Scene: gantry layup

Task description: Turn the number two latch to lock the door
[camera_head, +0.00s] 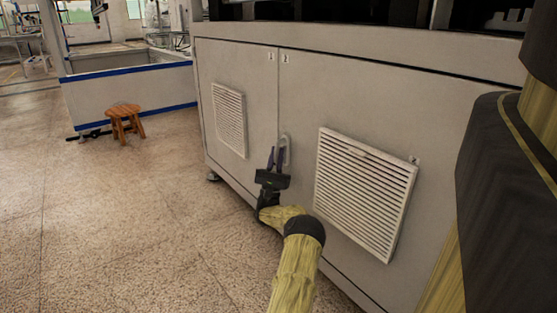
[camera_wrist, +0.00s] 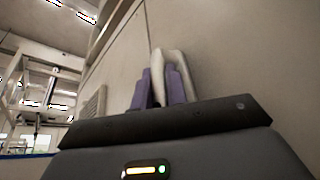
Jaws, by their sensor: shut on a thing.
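The grey cabinet's number two door (camera_head: 375,115) carries a small "2" label near its upper left corner and looks flush with the cabinet front. Its latch (camera_head: 287,146) is a pale, rounded loop handle at the door's left edge; it also shows in the wrist view (camera_wrist: 181,62). My gripper (camera_head: 276,160) is at the latch, its purple fingers pointing up. In the wrist view my gripper (camera_wrist: 163,88) has its fingers at the lower part of the loop, shut on it. The fingers hide part of the latch.
The number one door (camera_head: 215,80) with a vent (camera_head: 229,118) lies left of the latch. A larger vent (camera_head: 362,190) is on the right door. A wooden stool (camera_head: 125,121) stands on the floor at left. The speckled floor before the cabinet is clear.

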